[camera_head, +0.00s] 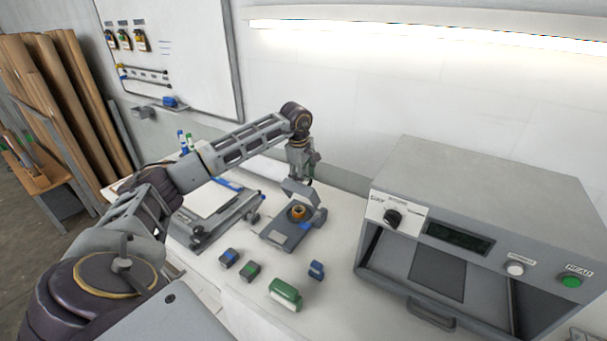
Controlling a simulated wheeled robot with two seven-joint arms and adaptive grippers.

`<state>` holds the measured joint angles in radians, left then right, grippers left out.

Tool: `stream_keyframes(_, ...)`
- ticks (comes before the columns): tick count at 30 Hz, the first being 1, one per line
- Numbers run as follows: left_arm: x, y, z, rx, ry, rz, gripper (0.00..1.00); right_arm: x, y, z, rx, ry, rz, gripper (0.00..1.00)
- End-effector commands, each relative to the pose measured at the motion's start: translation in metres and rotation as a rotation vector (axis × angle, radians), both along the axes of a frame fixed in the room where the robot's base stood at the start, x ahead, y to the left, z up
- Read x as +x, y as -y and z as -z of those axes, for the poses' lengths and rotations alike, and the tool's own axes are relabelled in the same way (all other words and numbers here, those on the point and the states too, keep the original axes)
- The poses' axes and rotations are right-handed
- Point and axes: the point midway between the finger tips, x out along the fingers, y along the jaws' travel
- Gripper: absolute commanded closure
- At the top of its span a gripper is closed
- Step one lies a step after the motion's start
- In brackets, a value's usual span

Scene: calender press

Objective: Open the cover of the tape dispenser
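The tape dispenser (277,238) is a grey unit on the white table, with an orange-brown tape roll (297,212) showing in it. A grey panel that looks like its cover (298,192) stands raised and tilted behind the roll, so the roll is exposed from above. My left gripper (303,174) points down right at the upper edge of this panel. Its fingers are small and partly merge with the panel, so I cannot tell whether they touch or grip it. My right gripper is not in view.
A grey press with knob and buttons (480,190) fills the right. A clamp-like paper device (215,208) stands left of the dispenser. In front lie small blue and green blocks (250,270), a green item (285,295) and a blue one (316,270). The wall is close behind.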

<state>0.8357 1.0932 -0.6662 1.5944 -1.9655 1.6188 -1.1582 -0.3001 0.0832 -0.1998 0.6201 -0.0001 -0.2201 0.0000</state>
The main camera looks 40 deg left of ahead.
Motion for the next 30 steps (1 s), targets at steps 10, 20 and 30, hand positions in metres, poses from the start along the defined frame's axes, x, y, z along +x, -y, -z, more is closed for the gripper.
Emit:
stream_keyframes(10,0.000,0.002,0.000,-0.002,-0.001,0.002,0.68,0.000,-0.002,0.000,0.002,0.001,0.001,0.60)
stream_keyframes(20,0.004,0.001,-0.004,-0.003,-0.001,0.003,0.68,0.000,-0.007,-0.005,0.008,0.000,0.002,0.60)
stream_keyframes(30,0.015,0.000,-0.016,-0.003,0.001,0.002,0.68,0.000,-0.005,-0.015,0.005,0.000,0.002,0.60)
